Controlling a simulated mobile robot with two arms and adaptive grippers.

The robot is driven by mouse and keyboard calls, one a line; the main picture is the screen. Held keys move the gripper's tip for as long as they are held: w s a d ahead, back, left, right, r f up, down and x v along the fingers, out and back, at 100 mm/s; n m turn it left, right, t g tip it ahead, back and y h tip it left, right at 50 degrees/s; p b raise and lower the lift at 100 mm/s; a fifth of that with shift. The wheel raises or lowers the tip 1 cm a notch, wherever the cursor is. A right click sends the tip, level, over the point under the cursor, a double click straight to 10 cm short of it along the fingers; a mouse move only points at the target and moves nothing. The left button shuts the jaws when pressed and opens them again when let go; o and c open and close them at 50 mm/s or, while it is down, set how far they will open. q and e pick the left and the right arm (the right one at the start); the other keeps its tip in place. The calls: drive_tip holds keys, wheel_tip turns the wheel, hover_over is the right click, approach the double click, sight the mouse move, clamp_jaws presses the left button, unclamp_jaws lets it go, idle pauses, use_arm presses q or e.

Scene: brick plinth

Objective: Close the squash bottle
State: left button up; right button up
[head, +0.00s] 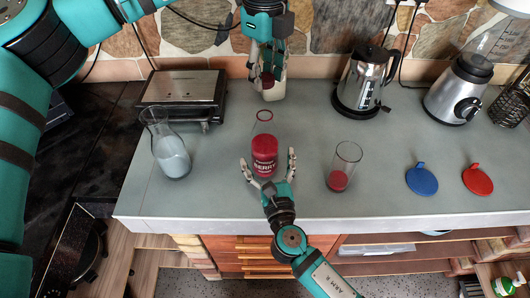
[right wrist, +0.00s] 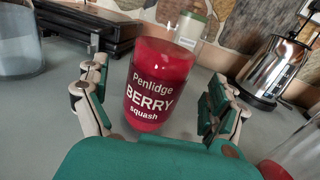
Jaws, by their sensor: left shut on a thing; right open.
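The squash bottle (head: 265,148) stands upright near the middle of the counter, with red squash and a "BERRY" label; its clear top shows no cap. It also shows in the right wrist view (right wrist: 158,88). My right gripper (head: 268,165) is open, with one finger on each side of the bottle's lower part; in the right wrist view the fingers look apart from it. My left gripper (head: 267,75) is above the counter behind the bottle, shut on a small dark red thing that looks like the cap (head: 267,80); the fingers partly hide it.
A cream bottle (head: 277,92) stands behind, partly hidden by my left gripper. A milk carafe (head: 172,155) and grill (head: 182,90) are left. A glass with red liquid (head: 341,168), blue lid (head: 422,181), red lid (head: 478,181), kettle (head: 362,80) and blender (head: 458,92) are right.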

sight(265, 110)
use_arm(q)
drive_tip(key=shift+w+a+f, duration=0.1)
drive_tip(key=shift+w, duration=0.1)
use_arm(e)
drive_tip(key=w, duration=0.3)
drive_tip(key=shift+w+a+f, duration=0.1)
drive_tip(key=shift+w+a, duration=0.05)
drive_tip(key=shift+a, duration=0.2)
drive_tip(key=shift+w, duration=0.15)
use_arm(q)
drive_tip(key=shift+s, duration=0.1)
use_arm(e)
drive_tip(key=shift+c, duration=0.4)
drive_tip(key=c, duration=1.7)
use_arm(q)
drive_tip(key=shift+f, duration=2.4)
drive_tip(key=shift+f, duration=0.1)
drive_tip(key=shift+f, duration=0.85)
